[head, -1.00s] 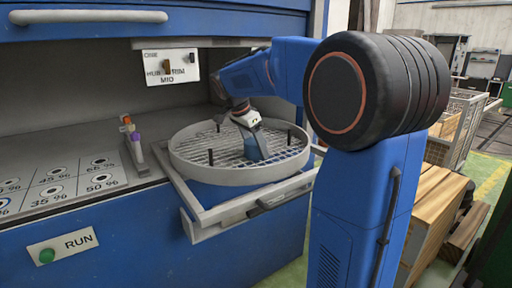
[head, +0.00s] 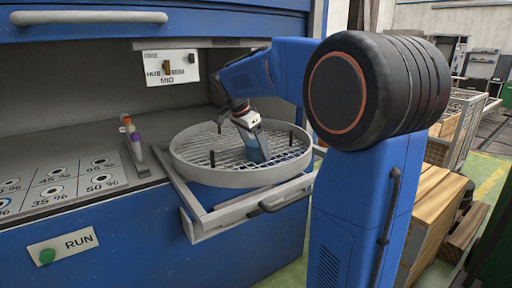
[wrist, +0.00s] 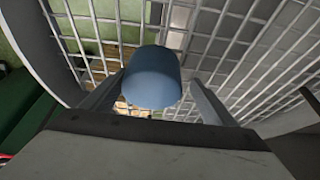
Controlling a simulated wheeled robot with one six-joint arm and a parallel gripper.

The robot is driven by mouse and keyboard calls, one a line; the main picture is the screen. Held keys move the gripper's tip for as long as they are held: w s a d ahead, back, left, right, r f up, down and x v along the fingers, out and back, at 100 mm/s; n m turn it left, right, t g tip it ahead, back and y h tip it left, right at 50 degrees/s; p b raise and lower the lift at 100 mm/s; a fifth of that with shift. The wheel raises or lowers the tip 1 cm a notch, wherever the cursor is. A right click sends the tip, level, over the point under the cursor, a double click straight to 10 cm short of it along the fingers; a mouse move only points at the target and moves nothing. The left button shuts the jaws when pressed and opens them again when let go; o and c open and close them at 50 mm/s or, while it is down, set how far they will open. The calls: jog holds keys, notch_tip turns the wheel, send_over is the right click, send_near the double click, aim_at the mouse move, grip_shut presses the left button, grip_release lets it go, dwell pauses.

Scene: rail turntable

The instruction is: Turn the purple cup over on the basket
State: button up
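A small purple piece (head: 136,137) stands in a narrow rack left of the round basket (head: 182,163) in the head view. It is too small to tell whether it is a cup. A blue cup-like piece (wrist: 151,78) lies between the fingers of my gripper (wrist: 158,78) in the wrist view, above or on the basket's wire mesh. A gap shows between it and the right finger, so my gripper looks open around it. In the head view my gripper (head: 256,152) reaches down into the basket, tilted, and mostly hides the blue piece.
The narrow rack (head: 133,157) also holds an orange piece (head: 126,120). Dark upright posts rise inside the basket's rim. A grey tray frame with a handle (head: 285,199) surrounds the basket. A panel marked with percentages (head: 85,183) lies to the left.

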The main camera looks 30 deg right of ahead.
jog(key=shift+a+f, duration=0.1)
jog(key=shift+f, duration=0.65)
jog(key=v, duration=1.8)
jog(key=shift+d+r, duration=0.2)
jog(key=shift+r, duration=0.25)
jog(key=shift+s, duration=0.1)
